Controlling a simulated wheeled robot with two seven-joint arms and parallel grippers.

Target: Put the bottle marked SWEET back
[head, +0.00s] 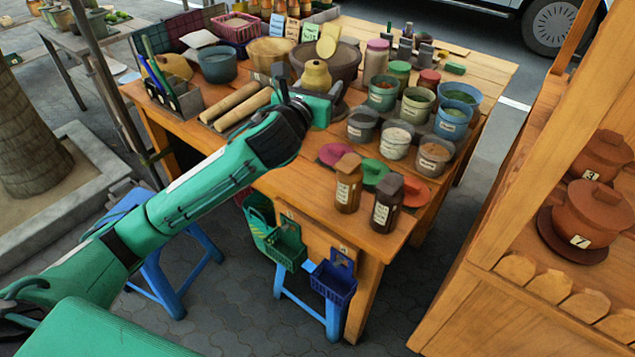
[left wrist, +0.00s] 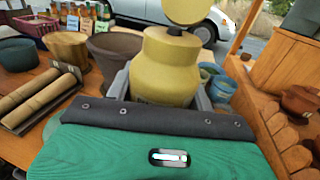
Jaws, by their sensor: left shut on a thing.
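My left gripper (head: 315,98) is shut on a yellow, gourd-shaped vessel (head: 316,75) near the middle of the table. In the left wrist view the vessel (left wrist: 165,62) sits upright between the grey fingers (left wrist: 160,95), with a round yellow knob shape above it. No readable marking shows on it. Two dark brown bottles with pale labels, one with a brown cap (head: 347,185) and one with a dark cap (head: 386,205), stand at the table's front right corner. Their lettering is too small to read. My right gripper is out of view.
A brown clay bowl (head: 345,62) is just behind the held vessel. Several labelled pots and jars crowd the right side of the table, with coloured lids in front. Rolled sticks (head: 228,103) lie left. Bare wood (head: 300,183) shows near the front edge.

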